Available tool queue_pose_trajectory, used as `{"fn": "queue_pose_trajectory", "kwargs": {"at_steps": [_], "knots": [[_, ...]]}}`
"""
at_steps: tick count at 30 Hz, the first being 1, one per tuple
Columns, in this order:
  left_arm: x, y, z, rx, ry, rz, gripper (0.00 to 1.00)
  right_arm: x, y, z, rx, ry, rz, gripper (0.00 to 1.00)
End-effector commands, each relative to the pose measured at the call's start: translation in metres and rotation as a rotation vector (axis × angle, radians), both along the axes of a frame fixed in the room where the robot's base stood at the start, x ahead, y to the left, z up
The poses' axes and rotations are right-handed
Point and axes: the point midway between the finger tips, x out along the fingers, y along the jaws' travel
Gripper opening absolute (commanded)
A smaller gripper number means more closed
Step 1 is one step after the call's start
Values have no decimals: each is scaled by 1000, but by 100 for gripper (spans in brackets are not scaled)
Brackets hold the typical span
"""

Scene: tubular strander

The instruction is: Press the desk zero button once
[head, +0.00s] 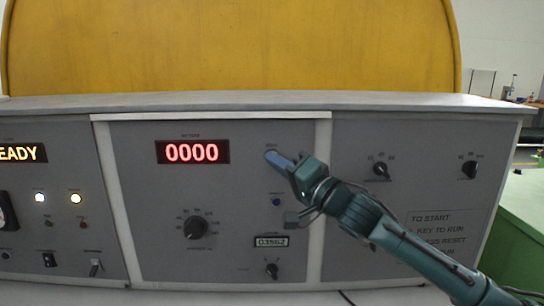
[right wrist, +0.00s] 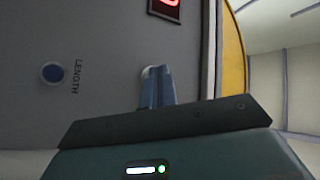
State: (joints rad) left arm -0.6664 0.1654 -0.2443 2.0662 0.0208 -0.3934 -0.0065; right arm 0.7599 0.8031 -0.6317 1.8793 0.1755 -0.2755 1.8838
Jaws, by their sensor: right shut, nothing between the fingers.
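My right gripper (head: 273,157) comes in from the right, with its blue fingers shut and empty. The fingertips are at the grey desk panel (head: 140,195), right of the red display (head: 192,152) reading 0000. In the right wrist view the shut fingers (right wrist: 157,75) reach the panel face, and a small pale rim (right wrist: 147,73) shows beside the tips. A button at the tips is mostly hidden; I cannot tell whether it is pressed. Small lettering above the tips in the head view is too blurred to read. My left gripper is out of view.
A counter (head: 271,241), a large knob (head: 196,228) and a small knob (head: 272,270) are lower. A ledge (head: 300,101) runs above the panel.

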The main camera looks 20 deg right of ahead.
Motion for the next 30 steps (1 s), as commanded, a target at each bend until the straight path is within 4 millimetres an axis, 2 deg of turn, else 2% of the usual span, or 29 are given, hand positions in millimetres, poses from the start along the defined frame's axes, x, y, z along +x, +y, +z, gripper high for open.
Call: {"fn": "queue_pose_trajectory", "kwargs": {"at_steps": [9,18,30], "knots": [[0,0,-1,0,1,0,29,-1,0,0,0,0,-2,0],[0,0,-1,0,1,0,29,-14,3,-1,0,1,-1,0],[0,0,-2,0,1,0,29,-18,5,-1,0,0,-1,0]]}}
